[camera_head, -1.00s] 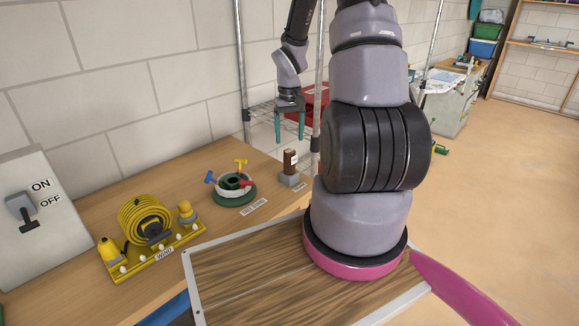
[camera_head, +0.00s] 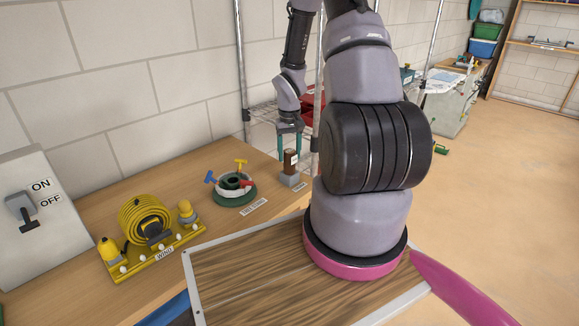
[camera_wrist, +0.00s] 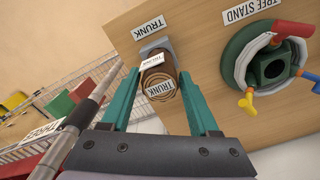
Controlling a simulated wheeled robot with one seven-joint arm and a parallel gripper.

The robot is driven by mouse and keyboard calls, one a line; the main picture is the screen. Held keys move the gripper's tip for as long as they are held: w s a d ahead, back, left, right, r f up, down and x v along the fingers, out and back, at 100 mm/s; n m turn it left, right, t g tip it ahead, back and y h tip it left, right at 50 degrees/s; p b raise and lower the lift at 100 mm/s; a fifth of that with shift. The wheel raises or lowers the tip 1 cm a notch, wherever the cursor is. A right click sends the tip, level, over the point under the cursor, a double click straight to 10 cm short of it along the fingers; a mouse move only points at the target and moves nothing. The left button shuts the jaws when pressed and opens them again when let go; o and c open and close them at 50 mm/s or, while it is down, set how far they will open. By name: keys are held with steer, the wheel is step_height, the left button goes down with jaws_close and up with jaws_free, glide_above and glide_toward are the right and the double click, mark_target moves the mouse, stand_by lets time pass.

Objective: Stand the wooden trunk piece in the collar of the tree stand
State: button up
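The wooden trunk piece (camera_head: 290,161) stands upright in a grey block holder (camera_head: 289,180) at the right end of the workbench. In the wrist view the trunk's ringed top (camera_wrist: 161,87) with a TRUNK label lies between the fingers. My gripper (camera_head: 290,148) is open, its teal fingers pointing down on either side of the trunk's upper part. Whether a finger touches it, I cannot tell. The tree stand (camera_head: 234,192) sits left of the trunk, with a green base, a white ring and coloured T-handles. Its dark collar opening (camera_wrist: 272,69) appears empty.
A coiled yellow cable on a yellow rack (camera_head: 150,232) and a switch panel (camera_head: 33,210) are farther left on the bench (camera_head: 110,200). A wire shelf with metal posts (camera_head: 240,75) stands behind the trunk. Bare bench lies between cable rack and stand.

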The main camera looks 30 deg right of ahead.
jaws_close()
steer(key=shift+r, duration=0.65)
steer(key=shift+r, duration=2.4)
steer(key=shift+a, duration=0.1)
